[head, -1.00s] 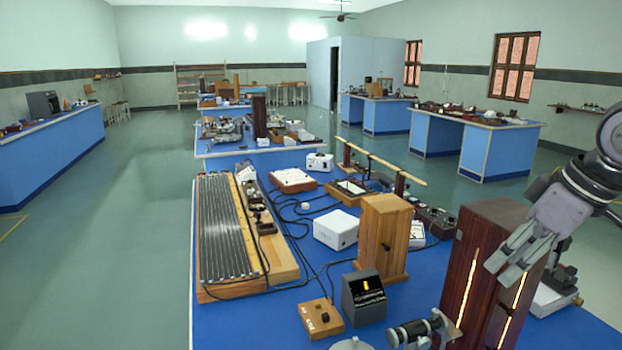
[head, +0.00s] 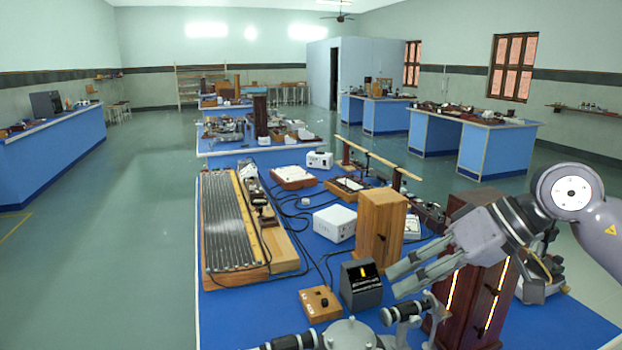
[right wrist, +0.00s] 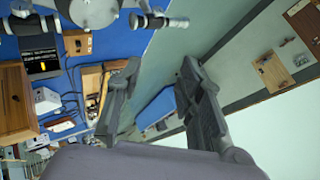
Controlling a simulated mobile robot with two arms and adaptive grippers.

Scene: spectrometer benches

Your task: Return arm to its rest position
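My right arm (head: 575,200) comes in from the right edge in the head view. My right gripper (head: 395,280) points left, above the right part of the blue bench (head: 240,315). It is in front of the dark wooden lamp box with glowing slits (head: 465,300). The right wrist view shows the gripper (right wrist: 158,68) with its two fingers apart and nothing between them. A grey spectrometer (head: 350,334) with black-ended tubes stands below the gripper, cut off by the bottom edge. My left gripper is not in view.
A light wooden box (head: 380,232), a dark display unit (head: 362,284), a small wooden switch box (head: 320,303) and a white box (head: 335,223) stand near the gripper. A long ribbed wire board (head: 230,225) lies at left. Open floor (head: 110,270) lies left of the bench.

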